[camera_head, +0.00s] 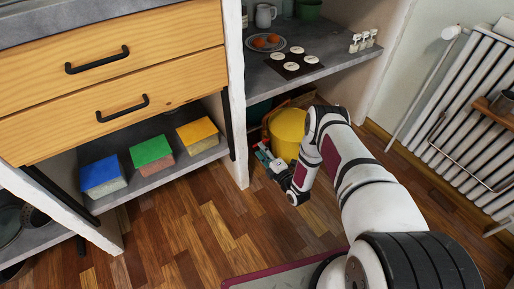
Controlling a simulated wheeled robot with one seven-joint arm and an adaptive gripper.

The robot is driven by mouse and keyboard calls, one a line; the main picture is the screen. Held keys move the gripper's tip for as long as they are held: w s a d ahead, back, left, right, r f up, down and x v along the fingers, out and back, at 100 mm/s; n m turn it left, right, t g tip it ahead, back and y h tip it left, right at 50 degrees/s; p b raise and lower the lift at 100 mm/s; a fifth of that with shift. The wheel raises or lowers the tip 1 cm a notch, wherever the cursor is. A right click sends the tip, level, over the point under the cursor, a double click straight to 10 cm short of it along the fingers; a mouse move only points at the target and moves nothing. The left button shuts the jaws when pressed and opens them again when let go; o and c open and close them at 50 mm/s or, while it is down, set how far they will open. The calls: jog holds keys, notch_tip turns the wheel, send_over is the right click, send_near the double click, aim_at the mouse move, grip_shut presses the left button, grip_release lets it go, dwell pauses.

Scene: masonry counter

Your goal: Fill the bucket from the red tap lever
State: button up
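A yellow round-sided container (288,128), which looks like the bucket, stands low in the open bay under the grey shelf. My arm reaches in from the lower right and covers its right side. My gripper (262,156) is at floor height in front and to the left of the yellow container. Its fingers are small and partly overlapped by dark things behind, so I cannot tell whether they are open or shut, or whether they touch the container. No red tap lever is in view.
A white masonry post (235,100) stands just left of my gripper. The grey shelf (335,65) above the bay holds a plate, cups and small jars. A white radiator (465,105) is at right. Wooden floor (190,225) lies clear at front left.

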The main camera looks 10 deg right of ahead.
jog(key=shift+b+x, duration=0.7)
jog(key=shift+x, duration=1.5)
grip_shut()
